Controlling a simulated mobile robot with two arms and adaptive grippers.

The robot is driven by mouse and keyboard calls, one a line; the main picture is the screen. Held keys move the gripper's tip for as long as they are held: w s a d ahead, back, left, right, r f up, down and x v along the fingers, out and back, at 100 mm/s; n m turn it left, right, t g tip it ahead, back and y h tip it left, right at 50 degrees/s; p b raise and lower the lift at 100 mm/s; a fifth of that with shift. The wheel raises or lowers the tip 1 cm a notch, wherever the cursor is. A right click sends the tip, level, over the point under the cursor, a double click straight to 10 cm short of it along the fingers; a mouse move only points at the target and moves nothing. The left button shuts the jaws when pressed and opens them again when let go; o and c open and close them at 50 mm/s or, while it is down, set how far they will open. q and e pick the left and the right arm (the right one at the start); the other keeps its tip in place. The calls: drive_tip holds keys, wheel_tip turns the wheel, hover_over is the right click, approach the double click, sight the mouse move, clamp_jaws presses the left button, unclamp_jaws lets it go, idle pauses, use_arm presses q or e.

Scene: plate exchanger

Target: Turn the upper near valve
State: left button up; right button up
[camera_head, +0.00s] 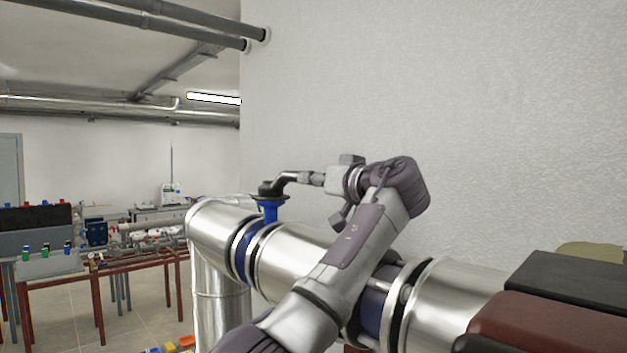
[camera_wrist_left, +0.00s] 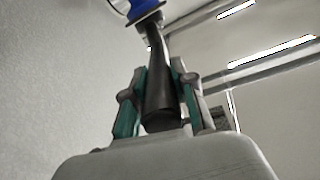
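A valve with a blue body (camera_head: 268,208) stands on top of a thick silver pipe. Its black lever handle (camera_head: 290,178) reaches right from the stem top towards my left gripper (camera_head: 314,179). In the left wrist view the dark handle (camera_wrist_left: 161,98) lies between the two green-padded fingers of my left gripper (camera_wrist_left: 160,74), which press close on both its sides. Part of the blue valve (camera_wrist_left: 143,8) shows at the top there. My right gripper is in neither view.
The silver pipe (camera_head: 292,258) runs below my left arm, with another blue section (camera_head: 373,312) partly hidden by the arm. A white wall (camera_head: 480,130) stands behind.

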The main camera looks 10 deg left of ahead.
use_arm(q)
drive_tip(key=o, duration=0.4)
drive_tip(key=shift+w+d+r, duration=0.15)
drive_tip(key=shift+d, duration=0.05)
drive_tip(key=shift+w, duration=0.15)
drive_tip(key=shift+s+d, duration=0.1)
drive_tip(key=shift+s, duration=0.15)
drive_tip(key=shift+v, duration=5.8)
drive_tip(key=shift+w+d, duration=0.1)
